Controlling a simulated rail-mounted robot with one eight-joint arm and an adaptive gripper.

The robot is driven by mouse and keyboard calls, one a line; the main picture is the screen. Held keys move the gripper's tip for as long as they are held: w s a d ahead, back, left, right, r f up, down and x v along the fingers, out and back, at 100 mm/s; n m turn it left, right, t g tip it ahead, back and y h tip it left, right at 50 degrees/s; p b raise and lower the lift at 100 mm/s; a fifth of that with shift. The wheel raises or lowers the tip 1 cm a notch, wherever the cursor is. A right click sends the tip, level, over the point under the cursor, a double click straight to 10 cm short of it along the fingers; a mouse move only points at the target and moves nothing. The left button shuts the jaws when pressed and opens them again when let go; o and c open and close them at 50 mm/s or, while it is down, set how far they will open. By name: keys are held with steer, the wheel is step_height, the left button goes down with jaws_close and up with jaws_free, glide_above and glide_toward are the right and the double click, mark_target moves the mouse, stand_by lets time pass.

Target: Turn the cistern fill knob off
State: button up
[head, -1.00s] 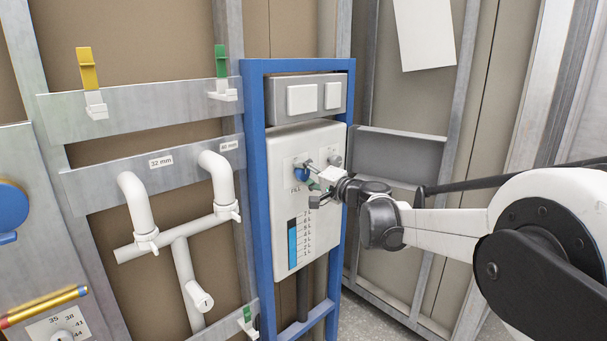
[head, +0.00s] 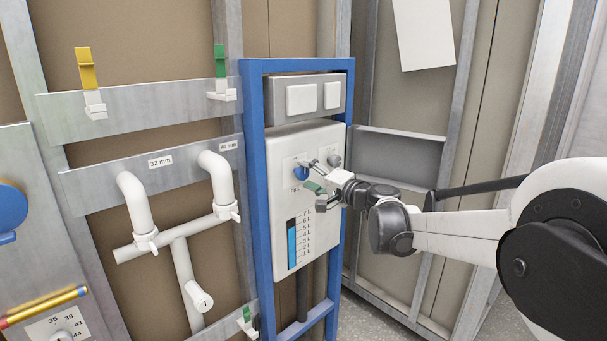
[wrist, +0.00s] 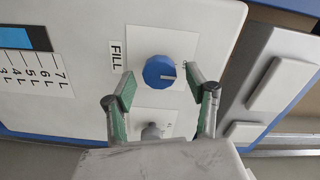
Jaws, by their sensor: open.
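The cistern fill knob (wrist: 160,72) is round and blue with a white pointer line, on a white plate marked FILL on the white cistern panel (wrist: 80,105). In the wrist view its line points toward the right. In the head view the knob (head: 301,173) is partly hidden by a finger. My gripper (wrist: 160,92) is open, its green-padded fingers spread to either side below the knob in the wrist view. I see nothing between the fingers. In the head view my gripper (head: 312,177) is in front of the panel, close to the knob; I cannot tell any contact.
A grey knob (wrist: 151,132) sits near the fill knob. A blue level scale (head: 292,243) is below it in the head view. A blue frame (head: 256,180) surrounds the panel. Two flush buttons (head: 302,99) are above. White pipes (head: 140,205) stand at left.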

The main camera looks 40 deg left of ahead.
steer(key=s+d, duration=0.1)
steer(key=d, duration=0.8)
steer(key=shift+s+d, duration=0.2)
steer(key=shift+d, duration=0.1)
steer(key=s+d+t+h, duration=0.2)
steer(key=s+d+h, duration=0.15)
steer(key=d, duration=1.05)
steer(key=s+d+t+h, duration=0.15)
steer(key=d+h, duration=0.25)
steer(key=d, duration=1)
steer(key=s+d+f+h, duration=0.3)
steer(key=s+d, duration=0.3)
steer(key=d, duration=0.5)
steer(key=s+d+f+m+h, duration=0.1)
steer(key=s+d+f+h, duration=0.2)
steer(key=s+d, duration=0.4)
steer(key=s+d+f+h, duration=0.4)
steer(key=s+d, duration=0.3)
steer(key=d, duration=0.7)
steer(key=shift+d+m+t, duration=0.3)
steer(key=shift+d+t, duration=0.1)
steer(key=shift+t, duration=0.05)
steer(key=shift+s, duration=0.1)
